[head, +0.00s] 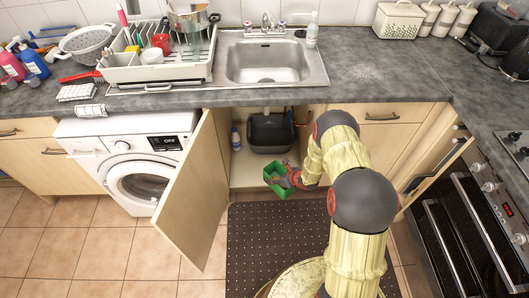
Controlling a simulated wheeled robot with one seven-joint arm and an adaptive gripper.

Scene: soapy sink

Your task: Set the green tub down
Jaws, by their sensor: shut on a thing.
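A small green tub (280,181) is in front of the open cupboard under the sink, near the cupboard floor's front edge. My gripper (285,174) is shut on the tub, with my arm reaching in from the lower right. The fingers are small and partly hidden against the tub. I cannot tell whether the tub touches the cupboard floor (246,172) or is held above it.
The cupboard door (192,199) stands open on the left. A dark dotted mat (255,240) lies on the tiles below. A washing machine (90,150) stands left, an oven (465,225) right.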

